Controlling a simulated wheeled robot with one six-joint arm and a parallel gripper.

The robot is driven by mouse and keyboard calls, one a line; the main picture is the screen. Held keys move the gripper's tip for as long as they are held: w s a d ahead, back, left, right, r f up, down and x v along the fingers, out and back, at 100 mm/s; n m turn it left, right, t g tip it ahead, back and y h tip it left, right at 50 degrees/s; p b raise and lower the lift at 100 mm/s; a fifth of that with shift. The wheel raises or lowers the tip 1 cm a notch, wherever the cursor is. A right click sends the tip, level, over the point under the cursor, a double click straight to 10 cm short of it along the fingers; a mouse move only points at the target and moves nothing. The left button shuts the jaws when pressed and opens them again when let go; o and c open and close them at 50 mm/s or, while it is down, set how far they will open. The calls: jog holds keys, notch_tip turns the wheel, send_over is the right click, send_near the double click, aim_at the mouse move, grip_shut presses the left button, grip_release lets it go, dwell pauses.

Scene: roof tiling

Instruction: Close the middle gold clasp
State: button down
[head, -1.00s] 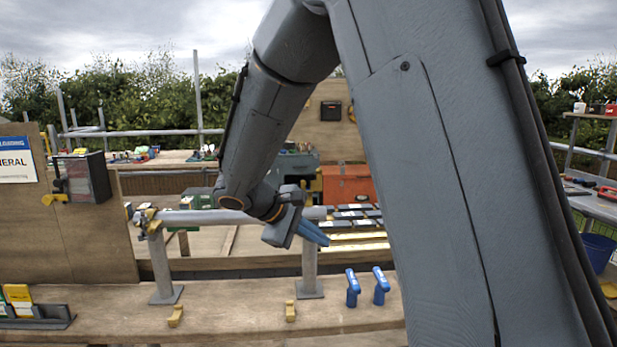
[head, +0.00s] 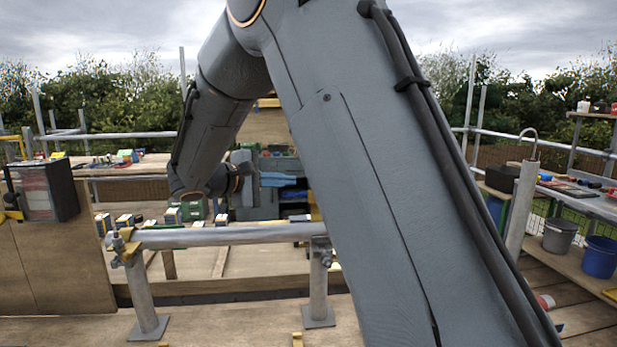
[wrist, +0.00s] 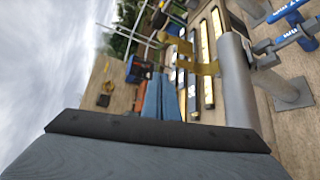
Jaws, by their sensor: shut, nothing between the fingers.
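A gold clasp with two prongs (wrist: 192,60) stands out from the side of a grey pipe (wrist: 237,85) in the wrist view, and it looks open. My gripper (wrist: 162,98) has its blue fingers together and empty, pointing just to the left of that clasp, apart from it. In the head view my gripper (head: 282,181) is above and behind the grey rail (head: 220,236). Another gold clasp (head: 122,246) sits at the rail's left end. I cannot tell which clasp is the middle one; my arm hides the rail's right part in the head view.
Two posts hold the rail; the left post (head: 143,295) stands on the wooden bench (head: 230,335). A boxed organiser (head: 46,188) is at the left. Blue-handled tools (wrist: 285,38) lie beside the pipe in the wrist view. Buckets (head: 600,257) stand at the right.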

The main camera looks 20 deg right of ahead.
jog(key=shift+w+d+f+p, duration=0.15)
jog(key=shift+d+p, duration=0.75)
jog(key=shift+d, duration=0.65)
jog(key=shift+s+d+f+p, duration=0.15)
jog(key=shift+d+p, duration=0.7)
jog(key=shift+d, duration=0.75)
jog(key=shift+w+d+f+p, duration=0.15)
jog(key=shift+d+p, duration=0.75)
jog(key=shift+d, duration=0.65)
jog(key=shift+b, duration=0.5)
